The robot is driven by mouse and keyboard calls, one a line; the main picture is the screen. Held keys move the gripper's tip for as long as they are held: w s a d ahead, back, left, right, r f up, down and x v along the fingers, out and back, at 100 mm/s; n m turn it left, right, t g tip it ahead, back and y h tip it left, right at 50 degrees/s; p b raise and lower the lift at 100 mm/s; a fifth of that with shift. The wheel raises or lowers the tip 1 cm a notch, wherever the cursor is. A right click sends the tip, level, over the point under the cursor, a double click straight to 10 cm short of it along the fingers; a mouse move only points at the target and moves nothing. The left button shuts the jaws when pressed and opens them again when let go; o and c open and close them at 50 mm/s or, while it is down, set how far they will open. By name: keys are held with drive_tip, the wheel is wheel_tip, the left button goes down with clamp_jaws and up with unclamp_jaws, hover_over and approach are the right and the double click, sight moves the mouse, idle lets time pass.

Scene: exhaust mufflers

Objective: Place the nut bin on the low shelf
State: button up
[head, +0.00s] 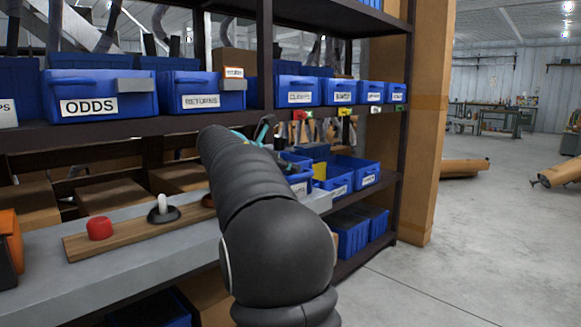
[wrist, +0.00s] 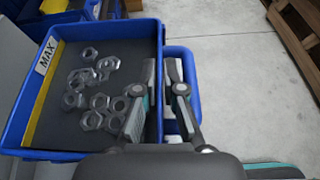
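The nut bin (wrist: 115,28) is a blue open box in the wrist view, with several metal nuts (wrist: 100,95) on its dark floor. It has a yellow strip and a white "MAX" label (wrist: 46,57) on its left inner side. My gripper (wrist: 161,80) is at the bin's right wall, one finger inside the bin and the other outside it, within the blue handle loop. The fingers look closed on that wall. In the head view my dark arm hides most of the gripper; only teal parts of it show (head: 264,131). I cannot clearly single out the nut bin there.
The dark shelving rack holds blue bins, including "ODDS" (head: 101,95) on an upper shelf and several lower bins (head: 368,172) at right. A grey bench (head: 150,262) with a wooden control board (head: 135,230) stands in front. Open concrete floor (head: 470,240) lies to the right.

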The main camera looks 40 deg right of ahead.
drive_tip(key=shift+o, duration=1.4)
drive_tip(key=shift+f+b, duration=0.1)
drive_tip(key=shift+b, duration=0.4)
drive_tip(key=shift+f+b, duration=0.15)
drive_tip(key=shift+b, duration=0.3)
drive_tip(key=p+v, duration=0.2)
drive_tip(key=v, duration=1.2)
drive_tip(key=shift+s+p, duration=0.15)
drive_tip(key=shift+p, duration=0.2)
